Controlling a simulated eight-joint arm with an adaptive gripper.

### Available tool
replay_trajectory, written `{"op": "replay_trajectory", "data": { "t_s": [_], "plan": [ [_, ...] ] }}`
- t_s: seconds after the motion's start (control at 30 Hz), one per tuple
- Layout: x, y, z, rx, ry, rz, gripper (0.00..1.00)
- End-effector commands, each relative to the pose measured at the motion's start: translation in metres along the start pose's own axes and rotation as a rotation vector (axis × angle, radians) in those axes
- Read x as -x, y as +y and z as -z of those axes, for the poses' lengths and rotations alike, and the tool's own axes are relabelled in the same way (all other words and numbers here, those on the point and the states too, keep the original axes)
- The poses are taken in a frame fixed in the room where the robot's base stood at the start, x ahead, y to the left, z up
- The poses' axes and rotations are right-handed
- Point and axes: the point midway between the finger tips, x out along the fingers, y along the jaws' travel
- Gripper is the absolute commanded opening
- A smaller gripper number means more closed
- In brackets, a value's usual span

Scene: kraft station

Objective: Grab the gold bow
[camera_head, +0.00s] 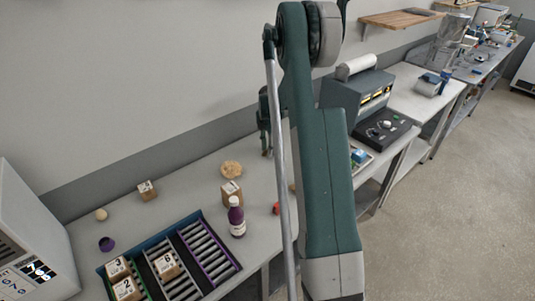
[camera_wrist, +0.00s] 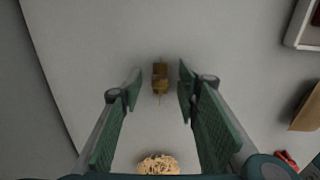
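The gold bow (camera_wrist: 160,78) lies on the grey tabletop in the wrist view, a small brownish-gold piece a little above the picture's middle. My gripper (camera_wrist: 160,86) is open, with its two green fingers apart on either side of the bow in the picture. The fingers do not visibly touch the bow, and I cannot tell how high they are above the table. In the head view my gripper (camera_head: 265,140) hangs over the back of the bench, partly behind my arm.
A round speckled tan item (camera_head: 232,169) lies nearby, also at the wrist view's bottom edge (camera_wrist: 158,165). A tray (camera_wrist: 306,26) sits upper right in the wrist view. Table around the bow is clear.

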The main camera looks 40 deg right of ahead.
Motion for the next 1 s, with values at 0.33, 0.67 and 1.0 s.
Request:
{"op": "replay_trajectory", "data": {
  "t_s": [0.33, 0.67, 1.0],
  "plan": [
    [-0.0006, 0.0000, 0.0000, 0.000, 0.000, 0.000, 0.33],
    [-0.0004, 0.0000, 0.0000, 0.000, 0.000, 0.000, 0.16],
    [-0.0004, 0.0000, 0.0000, 0.000, 0.000, 0.000, 0.11]
  ]
}}
